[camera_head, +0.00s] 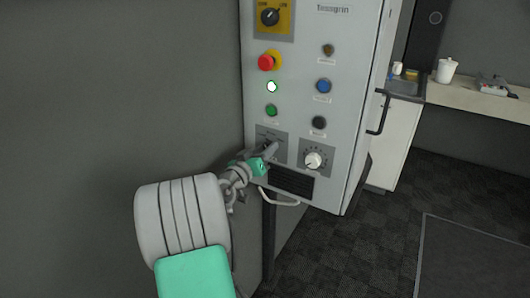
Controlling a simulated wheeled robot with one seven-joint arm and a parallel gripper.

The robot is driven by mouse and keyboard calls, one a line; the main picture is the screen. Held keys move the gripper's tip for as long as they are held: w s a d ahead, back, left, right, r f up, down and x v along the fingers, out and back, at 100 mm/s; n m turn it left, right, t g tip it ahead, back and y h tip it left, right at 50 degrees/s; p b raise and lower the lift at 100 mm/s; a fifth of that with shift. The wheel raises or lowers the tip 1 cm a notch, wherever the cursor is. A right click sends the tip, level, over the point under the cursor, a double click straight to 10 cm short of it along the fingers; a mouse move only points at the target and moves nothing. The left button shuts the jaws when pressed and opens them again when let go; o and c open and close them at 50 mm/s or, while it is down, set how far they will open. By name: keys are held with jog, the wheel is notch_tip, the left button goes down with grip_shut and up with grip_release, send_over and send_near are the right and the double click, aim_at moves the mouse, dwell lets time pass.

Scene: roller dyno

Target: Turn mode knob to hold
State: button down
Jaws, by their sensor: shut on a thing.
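The grey-white control cabinet (299,61) stands in the middle of the view. A grey square plate (285,154) sits low on its left side, and a small dark knob (267,143) shows partly on it. My gripper (272,150) reaches this plate from the lower left and is shut on the knob. The fingers cover most of the knob, so its pointer and the label's setting cannot be read.
A white dial (313,160) sits just right of my gripper. Above are green (271,110), black (319,122) and blue (323,86) buttons, a red emergency stop (266,62) and a black rotary switch (270,17). A vent (291,183) lies below.

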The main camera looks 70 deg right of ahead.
jog(key=m+b, duration=1.7)
jog(key=b, duration=1.5)
jog(key=shift+w+r+b, duration=0.1)
jog(key=shift+w+b, duration=0.05)
jog(key=shift+b, duration=0.15)
jog(key=shift+r+m, duration=0.15)
jog(key=shift+m, duration=0.15)
jog(key=c, duration=1.1)
grip_release()
jog(key=shift+w, duration=0.1)
jog(key=shift+o, duration=0.4)
jog(key=shift+a, duration=0.1)
